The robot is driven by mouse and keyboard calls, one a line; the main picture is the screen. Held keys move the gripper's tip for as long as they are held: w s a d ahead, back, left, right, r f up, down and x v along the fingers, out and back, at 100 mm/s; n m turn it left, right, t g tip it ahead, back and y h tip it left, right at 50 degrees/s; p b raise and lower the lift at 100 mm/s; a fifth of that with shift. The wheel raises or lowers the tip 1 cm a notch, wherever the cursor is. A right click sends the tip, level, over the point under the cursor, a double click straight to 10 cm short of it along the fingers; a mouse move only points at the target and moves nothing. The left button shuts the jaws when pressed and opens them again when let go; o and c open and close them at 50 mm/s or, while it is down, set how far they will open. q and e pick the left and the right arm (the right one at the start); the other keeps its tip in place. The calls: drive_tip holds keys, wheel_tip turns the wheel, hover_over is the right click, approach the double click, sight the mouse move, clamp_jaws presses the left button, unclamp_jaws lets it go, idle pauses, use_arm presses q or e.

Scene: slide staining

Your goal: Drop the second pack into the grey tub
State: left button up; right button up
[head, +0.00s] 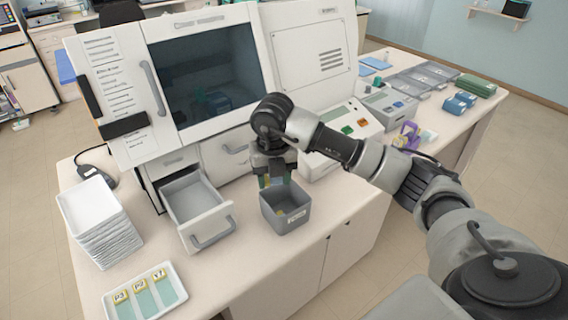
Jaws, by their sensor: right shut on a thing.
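My right gripper (274,181) points down just above and behind the tub's back rim. It is shut on a small pack, which is mostly hidden by the fingers; only bits of green and yellow show there. Something small and yellowish shows low inside the tub, too small to make out. My left gripper is not in view.
An open, empty drawer (196,200) juts out left of the tub. A stack of white trays (98,222) and a tray with several labelled slides (146,292) are at the left. Blue and green boxes (475,86) lie at the far right.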

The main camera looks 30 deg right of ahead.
drive_tip(key=m, duration=0.2)
drive_tip(key=d+m, duration=0.1)
drive_tip(key=m, duration=0.2)
drive_tip(key=w+d+m, duration=0.1)
drive_tip(key=m, duration=0.2)
drive_tip(key=shift+d+p, duration=0.2)
drive_tip(key=shift+p, duration=0.2)
wheel_tip(320, 180, down, 6)
drive_tip(key=d+m+b, duration=0.1)
drive_tip(key=m+b, duration=0.3)
drive_tip(key=m, duration=0.1)
drive_tip(key=shift+w+d, duration=0.2)
drive_tip(key=o, duration=1)
